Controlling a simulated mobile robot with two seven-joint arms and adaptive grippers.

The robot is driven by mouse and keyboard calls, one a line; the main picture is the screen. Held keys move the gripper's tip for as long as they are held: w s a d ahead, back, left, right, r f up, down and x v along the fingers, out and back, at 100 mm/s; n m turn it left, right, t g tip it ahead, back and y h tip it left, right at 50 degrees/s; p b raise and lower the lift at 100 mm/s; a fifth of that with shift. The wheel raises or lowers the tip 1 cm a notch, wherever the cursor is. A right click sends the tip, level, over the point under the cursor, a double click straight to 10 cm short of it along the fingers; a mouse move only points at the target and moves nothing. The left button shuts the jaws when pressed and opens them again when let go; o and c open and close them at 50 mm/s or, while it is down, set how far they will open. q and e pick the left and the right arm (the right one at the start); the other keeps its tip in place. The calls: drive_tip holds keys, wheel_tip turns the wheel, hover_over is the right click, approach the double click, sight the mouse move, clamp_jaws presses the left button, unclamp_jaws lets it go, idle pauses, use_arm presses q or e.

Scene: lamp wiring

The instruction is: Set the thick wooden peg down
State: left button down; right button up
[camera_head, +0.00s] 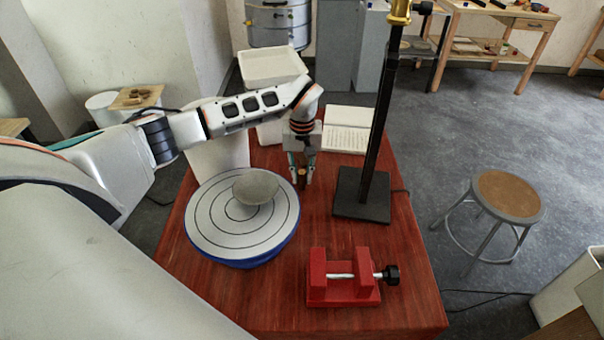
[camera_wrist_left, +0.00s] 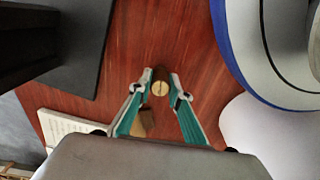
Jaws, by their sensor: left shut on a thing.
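My left gripper (camera_head: 301,181) points down over the red table, between the round ringed board and the black lamp stand. It is shut on the thick wooden peg (camera_head: 302,173), a short brown piece between its fingers. The left wrist view shows the round, pale-brown end of the peg (camera_wrist_left: 159,88) between the green-sided fingertips (camera_wrist_left: 161,82). I cannot tell whether the peg touches the table. Another brown wooden piece (camera_wrist_left: 147,119) lies partly hidden beyond the fingers in that view. My right gripper does not show.
Bare wood lies around the gripper.

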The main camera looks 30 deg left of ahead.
use_arm(q)
drive_tip(key=shift+f, duration=0.15)
drive_tip(key=c, duration=2.1)
unclamp_jaws()
drive_tip(key=shift+c, duration=0.2)
drive_tip(key=shift+o, duration=1.3)
